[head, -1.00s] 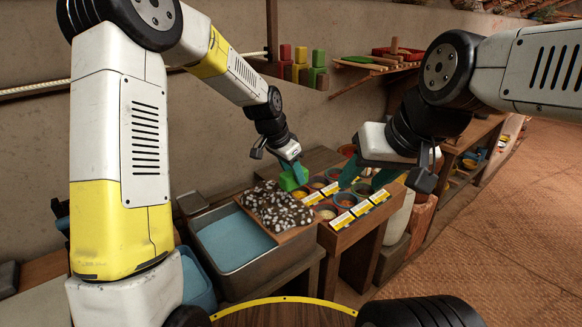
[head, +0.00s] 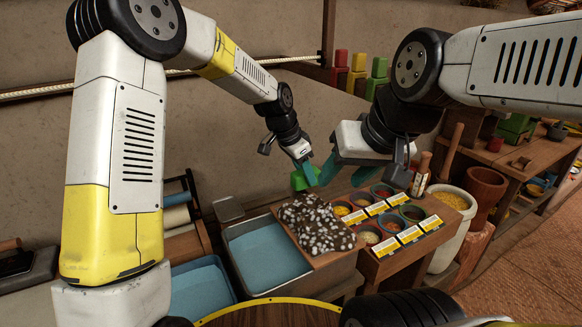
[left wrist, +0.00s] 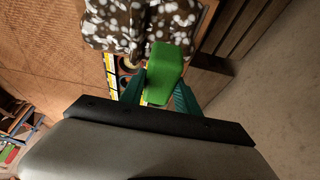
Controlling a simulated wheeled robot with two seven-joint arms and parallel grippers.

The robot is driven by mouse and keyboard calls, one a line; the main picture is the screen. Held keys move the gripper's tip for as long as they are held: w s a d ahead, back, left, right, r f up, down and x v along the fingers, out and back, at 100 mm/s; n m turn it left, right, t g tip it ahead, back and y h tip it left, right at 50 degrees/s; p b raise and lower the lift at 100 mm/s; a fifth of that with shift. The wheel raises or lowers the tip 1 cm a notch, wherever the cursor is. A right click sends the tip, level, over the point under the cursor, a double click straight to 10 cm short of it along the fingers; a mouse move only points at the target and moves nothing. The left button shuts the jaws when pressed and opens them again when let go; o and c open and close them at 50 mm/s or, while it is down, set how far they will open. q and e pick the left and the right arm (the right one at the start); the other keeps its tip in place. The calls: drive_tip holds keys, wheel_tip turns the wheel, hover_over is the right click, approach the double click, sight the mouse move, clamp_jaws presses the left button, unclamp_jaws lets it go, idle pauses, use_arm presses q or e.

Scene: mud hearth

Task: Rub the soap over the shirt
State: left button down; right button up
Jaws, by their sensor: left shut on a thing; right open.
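The brown shirt with white spots (head: 316,222) lies bunched on a wooden board at the basin's edge. It also shows at the top of the left wrist view (left wrist: 115,25). My left gripper (head: 306,174) is shut on the green soap (head: 298,181), just behind the shirt in the head view. In the left wrist view the soap (left wrist: 164,72) sits between the teal fingers and overlaps the shirt's edge; I cannot tell whether they touch. My right gripper (head: 345,170) is open, to the right of the soap, its fingers partly hidden.
A metal basin of blue water (head: 266,292) stands left of the shirt. Several small bowls of coloured powder (head: 369,237) with yellow-and-white cards (head: 410,235) sit to the right. A white bucket (head: 446,232) stands further right. A wall is close behind.

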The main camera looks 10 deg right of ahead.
use_arm(q)
hover_over(304, 209)
drive_tip(key=shift+f, duration=2.9)
